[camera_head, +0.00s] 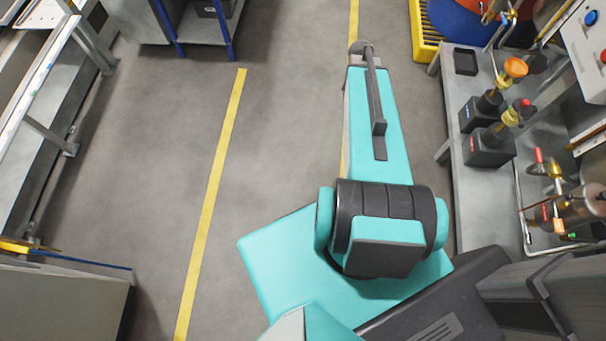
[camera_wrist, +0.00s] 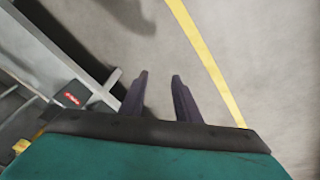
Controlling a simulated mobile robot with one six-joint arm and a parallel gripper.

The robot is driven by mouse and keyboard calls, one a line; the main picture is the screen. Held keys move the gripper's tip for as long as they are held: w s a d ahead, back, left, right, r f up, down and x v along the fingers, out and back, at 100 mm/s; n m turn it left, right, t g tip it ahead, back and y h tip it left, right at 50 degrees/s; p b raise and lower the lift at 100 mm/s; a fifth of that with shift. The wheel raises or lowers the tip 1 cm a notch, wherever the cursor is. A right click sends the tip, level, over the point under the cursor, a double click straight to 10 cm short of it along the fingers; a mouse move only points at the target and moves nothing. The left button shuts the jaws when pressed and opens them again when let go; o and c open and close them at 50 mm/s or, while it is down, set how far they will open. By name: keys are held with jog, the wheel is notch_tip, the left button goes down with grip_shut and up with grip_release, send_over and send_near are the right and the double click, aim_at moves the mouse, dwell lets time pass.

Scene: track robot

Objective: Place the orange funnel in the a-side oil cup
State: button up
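A round orange piece (camera_head: 515,67), which may be the orange funnel, shows at the upper right in the head view, over a dark box-shaped unit (camera_head: 472,117) on a grey bench. I cannot tell whether it rests on the yellow part below it. Brass-coloured fittings (camera_head: 556,172) stand farther down the bench. I cannot tell which part is the a-side oil cup. My gripper (camera_wrist: 159,82) shows in the wrist view with its two dark fingers apart and nothing between them. Bare floor lies beyond the fingers. The orange piece is not in the wrist view.
The grey bench (camera_head: 474,205) runs along the right, with a second dark unit (camera_head: 490,146) and a small black tray (camera_head: 466,61). A yellow crate (camera_head: 425,38) stands beyond it. Grey floor (camera_head: 150,180) with yellow lines is clear left of my arm. Racks stand far left.

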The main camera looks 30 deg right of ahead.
jog(key=s+a+f+n+y, duration=0.15)
jog(key=a+f+n, duration=0.35)
jog(key=a, duration=0.7)
jog(key=s+a+f+n+g, duration=0.1)
jog(key=s+a+f+n, duration=0.2)
jog(key=s+a, duration=0.2)
jog(key=s+a+f+n+g+y, duration=0.1)
jog(key=s+a+f+n, duration=0.2)
jog(key=a, duration=0.7)
jog(key=s+a+f+n+g, duration=0.2)
jog(key=s+a+f+n, duration=0.2)
jog(key=s+a, duration=0.3)
jog(key=shift+s+a+n, duration=0.3)
jog(key=shift+a, duration=0.05)
jog(key=shift+y, duration=0.25)
notch_tip(320, 180, up, 8)
jog(key=p, duration=0.7)
jog(key=shift+s+a, duration=0.15)
jog(key=shift+s, duration=0.25)
jog(key=shift+f, duration=0.1)
